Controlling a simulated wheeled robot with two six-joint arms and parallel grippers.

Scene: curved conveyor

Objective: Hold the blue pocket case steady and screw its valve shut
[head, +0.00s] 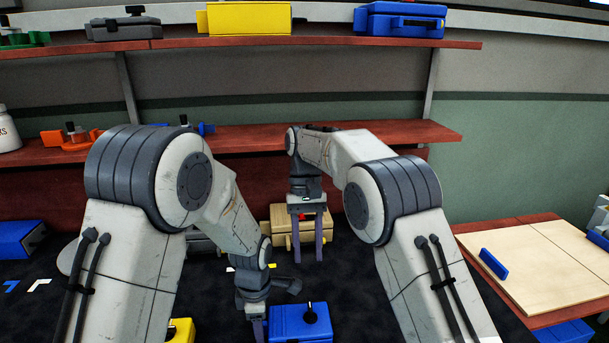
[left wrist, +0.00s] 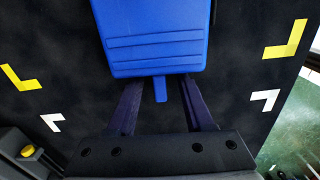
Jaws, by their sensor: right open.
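A blue pocket case (head: 288,322) with a black valve knob (head: 310,313) on top lies on the dark work surface at the bottom centre of the head view. In the left wrist view the blue case (left wrist: 155,35) shows its ribbed side with a small tab. My left gripper (left wrist: 161,84) is open, its fingers on either side of the tab with gaps to it; the valve does not show there. My right gripper (head: 308,258) is open and empty, pointing down beyond the blue case, in front of a tan case (head: 281,230) with a red part.
Yellow and white corner marks (left wrist: 290,40) lie on the dark surface. Another blue case (head: 18,238) is at the far left and a yellow object (head: 181,330) at the bottom. Shelves (head: 380,132) with more cases stand behind. A pale board (head: 550,265) is at the right.

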